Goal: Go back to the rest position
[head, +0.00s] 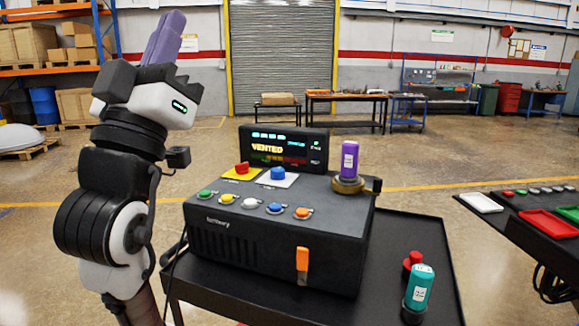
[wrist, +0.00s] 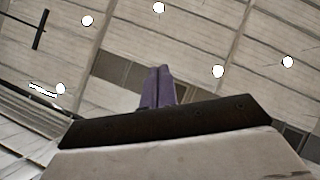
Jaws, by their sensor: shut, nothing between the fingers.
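My gripper (head: 165,37) is raised at the upper left of the head view, with its purple fingers pointing up and shut with nothing between them. In the wrist view the closed purple fingers (wrist: 158,87) point toward the ceiling and its round lamps. The gripper is well above and left of the black furnace unit (head: 280,240) and touches nothing. The unit's display (head: 283,149) reads "VENTED". A purple cylinder (head: 349,160) stands upright in a brass-coloured seat at the unit's right rear.
The unit sits on a black cart (head: 415,240). A teal cylinder (head: 419,287) and a red-topped piece (head: 412,261) stand at the cart's right. Coloured buttons and an orange lever (head: 302,262) face front.

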